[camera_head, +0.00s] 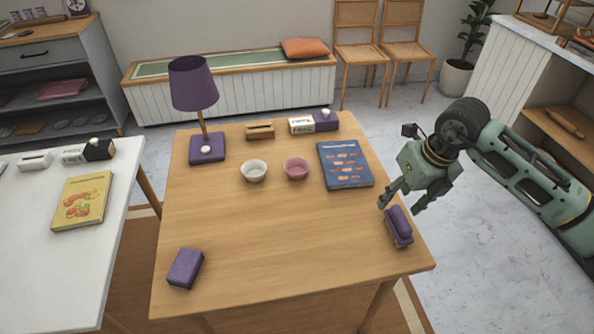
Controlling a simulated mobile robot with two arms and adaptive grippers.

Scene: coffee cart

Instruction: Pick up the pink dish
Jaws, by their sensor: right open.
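The pink dish (296,169) is a small round bowl standing upright on the wooden table (270,230), just right of a similar white bowl (254,171). My right gripper (401,204) is open near the table's right edge, to the right of the pink dish and nearer the front. Its fingers are close to a purple block-like object (399,226) on the table; I cannot tell whether they touch it. My left gripper is not in view.
A blue book (344,165) lies between the pink dish and my right arm. A purple lamp (194,88) stands at the back left. A purple box (185,268) lies front left. The table's front middle is clear.

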